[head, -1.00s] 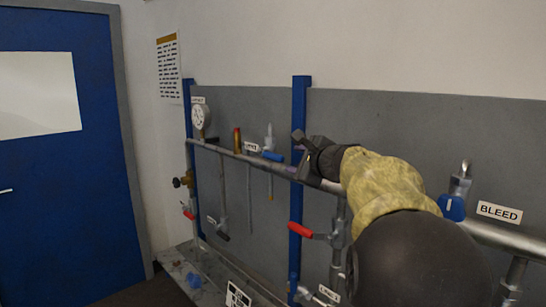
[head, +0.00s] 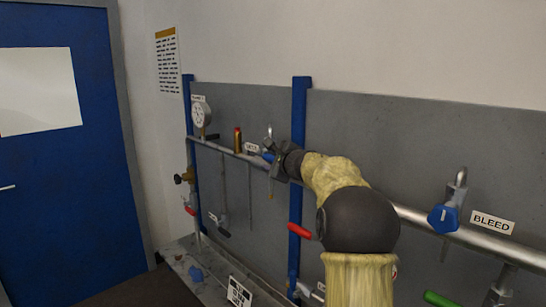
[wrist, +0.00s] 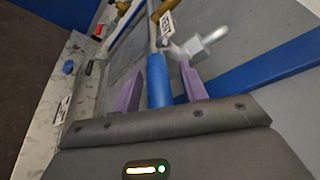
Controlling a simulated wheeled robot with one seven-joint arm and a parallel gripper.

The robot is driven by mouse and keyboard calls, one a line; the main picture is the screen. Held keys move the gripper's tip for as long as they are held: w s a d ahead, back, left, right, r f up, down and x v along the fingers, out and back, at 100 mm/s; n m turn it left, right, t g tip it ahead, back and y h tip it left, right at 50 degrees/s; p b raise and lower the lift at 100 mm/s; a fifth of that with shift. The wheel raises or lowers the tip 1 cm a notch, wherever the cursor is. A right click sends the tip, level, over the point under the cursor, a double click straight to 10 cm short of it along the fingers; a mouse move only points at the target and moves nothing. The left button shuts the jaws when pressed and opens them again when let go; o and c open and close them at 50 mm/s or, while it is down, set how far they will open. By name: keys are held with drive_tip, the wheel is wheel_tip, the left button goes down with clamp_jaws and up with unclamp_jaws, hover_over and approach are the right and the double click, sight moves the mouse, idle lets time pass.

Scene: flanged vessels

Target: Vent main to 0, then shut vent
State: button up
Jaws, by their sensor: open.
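The vent valve has a blue lever handle (head: 268,157) on the pipe, beside the VENT label (head: 251,147). In the wrist view the blue handle (wrist: 157,80) lies between the two purple fingers of my gripper (wrist: 161,72). The fingers are apart, with the handle between them; I cannot tell whether either touches it. The grey metal valve body (wrist: 200,43) is just beyond the fingertips. In the head view my gripper (head: 277,163) is at the handle and partly hides it. The round white gauge (head: 201,114) is at the far left; its needle is too small to read.
A blue upright post (head: 299,115) stands beside my arm. A red-handled valve (head: 299,230) is below. The blue BLEED valve knob (head: 443,218) is at right, with a green handle (head: 440,299) below. A brass relief fitting (head: 238,140) stands left of the vent.

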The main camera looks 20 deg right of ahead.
drive_tip(key=shift+w, duration=0.1)
clamp_jaws()
drive_tip(key=shift+a+p, duration=0.1)
drive_tip(key=shift+p, duration=0.2)
